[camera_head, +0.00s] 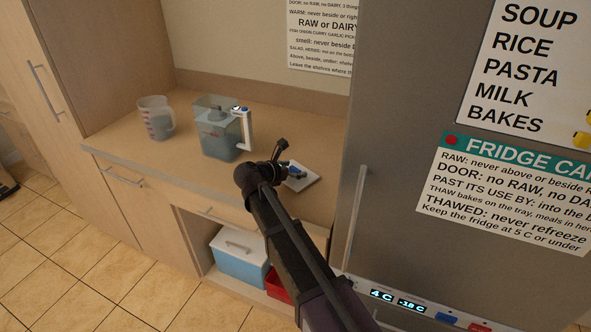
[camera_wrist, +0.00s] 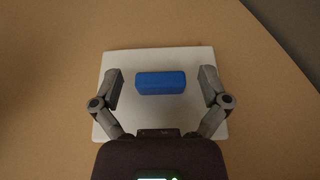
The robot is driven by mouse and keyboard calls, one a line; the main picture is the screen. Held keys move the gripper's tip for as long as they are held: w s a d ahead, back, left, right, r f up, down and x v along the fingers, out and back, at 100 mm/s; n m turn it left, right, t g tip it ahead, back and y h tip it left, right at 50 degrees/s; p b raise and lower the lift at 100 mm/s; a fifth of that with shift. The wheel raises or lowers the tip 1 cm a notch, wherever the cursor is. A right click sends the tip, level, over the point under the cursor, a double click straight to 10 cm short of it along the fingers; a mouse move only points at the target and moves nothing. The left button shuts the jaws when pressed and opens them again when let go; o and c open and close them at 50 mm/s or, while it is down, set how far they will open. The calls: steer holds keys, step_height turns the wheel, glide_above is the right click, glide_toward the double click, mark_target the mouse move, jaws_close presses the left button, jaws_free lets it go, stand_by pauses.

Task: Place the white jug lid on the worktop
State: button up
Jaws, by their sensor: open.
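The white jug lid (camera_wrist: 160,58) is a flat, pale rounded square with a raised blue block-shaped grip (camera_wrist: 161,82) in its middle. It lies flat on the tan worktop (camera_wrist: 50,85). In the head view the lid (camera_head: 304,182) is on the right part of the worktop, partly hidden by my arm. My gripper (camera_wrist: 162,86) is above the lid with its two fingers spread, one on each side of the blue grip and apart from it. In the head view my gripper (camera_head: 286,160) points down over the lid.
A clear jug with a white handle (camera_head: 245,130) and bluish contents stands left of my gripper. A measuring jug (camera_head: 156,118) stands further left. The grey fridge (camera_head: 400,130) rises close on the right. A blue-and-white cool box (camera_head: 240,262) and a red box (camera_head: 279,287) sit below.

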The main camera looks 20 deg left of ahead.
steer(key=shift+r, duration=0.15)
steer(key=shift+s+a+r, duration=0.1)
steer(key=shift+s+r, duration=0.05)
steer(key=shift+s+a+r+p, duration=0.1)
steer(key=shift+s+r+p, duration=0.05)
steer(key=shift+s+p, duration=0.2)
steer(key=p+v, duration=0.3)
steer(key=v, duration=0.6)
steer(key=shift+w+r+p, duration=0.1)
steer(key=shift+w+p, duration=0.05)
steer(key=shift+p, duration=0.15)
steer(key=shift+v, duration=1)
